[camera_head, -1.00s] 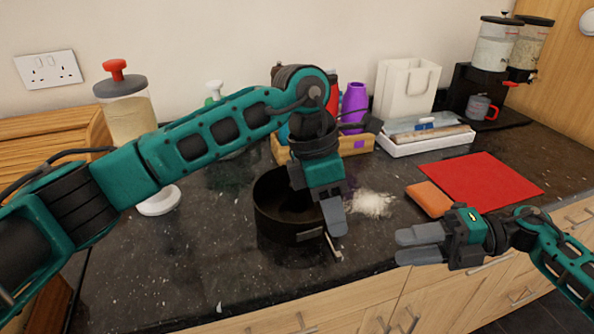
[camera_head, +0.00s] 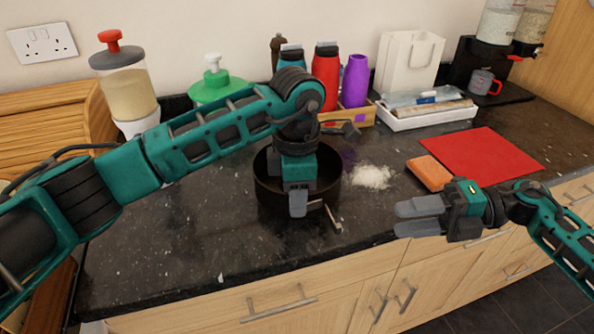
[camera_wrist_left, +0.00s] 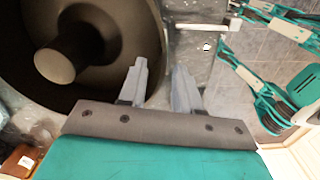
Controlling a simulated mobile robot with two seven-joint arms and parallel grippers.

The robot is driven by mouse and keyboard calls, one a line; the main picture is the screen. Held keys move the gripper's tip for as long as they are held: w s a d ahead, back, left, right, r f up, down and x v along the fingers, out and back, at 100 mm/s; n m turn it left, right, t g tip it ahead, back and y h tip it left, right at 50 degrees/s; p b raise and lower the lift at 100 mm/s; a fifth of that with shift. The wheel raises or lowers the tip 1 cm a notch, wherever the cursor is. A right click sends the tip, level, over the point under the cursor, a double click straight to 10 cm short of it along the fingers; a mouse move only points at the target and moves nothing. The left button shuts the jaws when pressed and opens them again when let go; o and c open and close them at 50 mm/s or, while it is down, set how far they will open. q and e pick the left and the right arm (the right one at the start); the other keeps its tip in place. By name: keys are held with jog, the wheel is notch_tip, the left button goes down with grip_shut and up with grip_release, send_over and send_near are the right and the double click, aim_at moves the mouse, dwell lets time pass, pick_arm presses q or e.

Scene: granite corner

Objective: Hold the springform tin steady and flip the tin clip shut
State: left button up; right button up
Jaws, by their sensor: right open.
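The dark round springform tin (camera_head: 262,199) stands on the granite worktop, and its rim also shows in the left wrist view (camera_wrist_left: 160,30). The tin clip (camera_head: 333,220) sticks out from the tin's front right side; in the left wrist view it is a pale metal bar (camera_wrist_left: 203,26) standing away from the wall. My left gripper (camera_head: 286,185) points down over the tin's front wall, one finger inside and one outside, with a gap between them (camera_wrist_left: 160,72). Its arm hides part of the tin. My right gripper (camera_head: 420,216) is open and empty, right of the clip.
A pile of white powder (camera_head: 373,177) lies right of the tin. An orange block (camera_head: 429,173) and a red mat (camera_head: 482,156) lie further right. A wooden box (camera_head: 362,117) with bottles stands behind. The worktop's front left is clear.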

pick_arm(q)
jog(key=shift+f, duration=1.1)
jog(key=shift+c, duration=0.5)
grip_shut()
